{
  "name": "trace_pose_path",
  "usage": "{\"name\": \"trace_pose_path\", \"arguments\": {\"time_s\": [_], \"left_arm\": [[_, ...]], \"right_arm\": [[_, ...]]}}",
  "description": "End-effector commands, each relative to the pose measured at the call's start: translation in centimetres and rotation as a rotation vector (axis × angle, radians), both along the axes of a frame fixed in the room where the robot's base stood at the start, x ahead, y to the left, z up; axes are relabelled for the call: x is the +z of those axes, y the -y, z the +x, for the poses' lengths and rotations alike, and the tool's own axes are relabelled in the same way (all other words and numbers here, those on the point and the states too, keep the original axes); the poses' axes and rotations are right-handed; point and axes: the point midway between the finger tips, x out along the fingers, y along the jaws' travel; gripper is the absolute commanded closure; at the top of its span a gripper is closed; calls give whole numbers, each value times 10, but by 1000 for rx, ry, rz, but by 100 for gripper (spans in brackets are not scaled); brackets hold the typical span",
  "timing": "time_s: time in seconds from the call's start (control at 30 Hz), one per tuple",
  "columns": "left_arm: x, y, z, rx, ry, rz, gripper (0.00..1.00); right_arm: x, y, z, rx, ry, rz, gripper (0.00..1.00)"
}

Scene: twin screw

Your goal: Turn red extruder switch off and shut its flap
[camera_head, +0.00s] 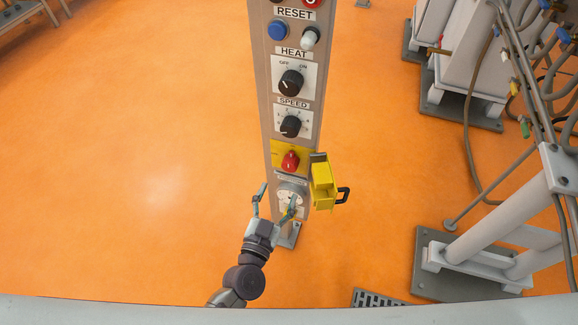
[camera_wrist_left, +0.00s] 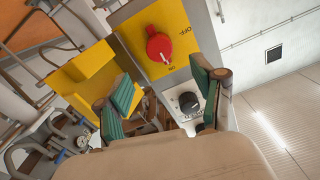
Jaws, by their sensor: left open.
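The red switch (camera_head: 290,161) sits on a yellow plate low on the control panel (camera_head: 270,120). In the left wrist view the red knob (camera_wrist_left: 158,46) shows on its yellow plate, with small lettering beside it. The yellow flap (camera_head: 323,184) hangs swung open at the panel's right side, with a black handle (camera_head: 344,195); it also shows in the left wrist view (camera_wrist_left: 84,75). My left gripper (camera_head: 273,197) is open and empty, just below the red switch and in front of the panel's lowest part. My right gripper is in neither view.
Above the switch are the black speed knob (camera_head: 290,126), the black heat knob (camera_head: 291,83), a blue button (camera_head: 278,31) and a white toggle (camera_head: 310,38). Grey machinery with pipes (camera_head: 490,235) stands at the right. The orange floor at left is clear.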

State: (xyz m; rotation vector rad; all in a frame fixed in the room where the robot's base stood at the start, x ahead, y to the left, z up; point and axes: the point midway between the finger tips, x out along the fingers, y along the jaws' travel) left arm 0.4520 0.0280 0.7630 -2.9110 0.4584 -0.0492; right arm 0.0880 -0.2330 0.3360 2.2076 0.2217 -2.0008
Motion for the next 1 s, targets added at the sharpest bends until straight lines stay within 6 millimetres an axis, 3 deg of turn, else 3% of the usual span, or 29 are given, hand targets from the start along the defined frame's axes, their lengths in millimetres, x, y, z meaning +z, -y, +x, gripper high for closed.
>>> {"name": "trace_pose_path", "arguments": {"time_s": [0.17, 0.4, 0.6, 0.87, 1.0], "left_arm": [[1, 13, 39, -1, 2, 0, 32], [-1, 25, 75, -1, 0, 0, 32], [-1, 29, 86, -2, -1, 0, 32], [0, 29, 87, -2, -2, 1, 32], [0, 29, 87, -2, -2, 1, 54]], "right_arm": [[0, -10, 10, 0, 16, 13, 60], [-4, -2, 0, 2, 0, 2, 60], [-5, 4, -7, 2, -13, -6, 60], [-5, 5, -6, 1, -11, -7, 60], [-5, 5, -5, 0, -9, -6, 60]]}}
